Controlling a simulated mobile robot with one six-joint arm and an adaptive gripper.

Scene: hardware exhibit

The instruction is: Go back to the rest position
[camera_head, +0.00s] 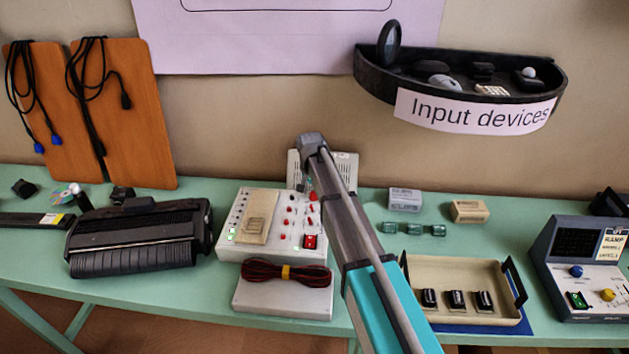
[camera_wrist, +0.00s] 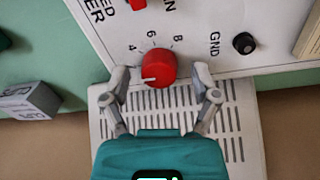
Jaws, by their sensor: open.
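My gripper (camera_wrist: 160,82) is open, with its two fingertips on either side of a red knob (camera_wrist: 157,66). Gaps show between the knob and both fingers. The knob has a white pointer mark and sits on a white panel (camera_wrist: 215,50) with a printed scale. In the head view my gripper (camera_head: 308,184) is at the back right of the white control box (camera_head: 228,240), above the table. My arm reaches to it from the lower right. The fingertips are small and partly hidden there.
The green table (camera_head: 200,322) holds a black printer-like device (camera_head: 135,240), a bundled cable (camera_head: 268,272) on a grey box, a beige tray (camera_head: 425,305) and a blue-grey unit (camera_head: 570,270). A black shelf (camera_head: 380,85) is on the wall. A vented plate (camera_wrist: 245,125) is close under my gripper.

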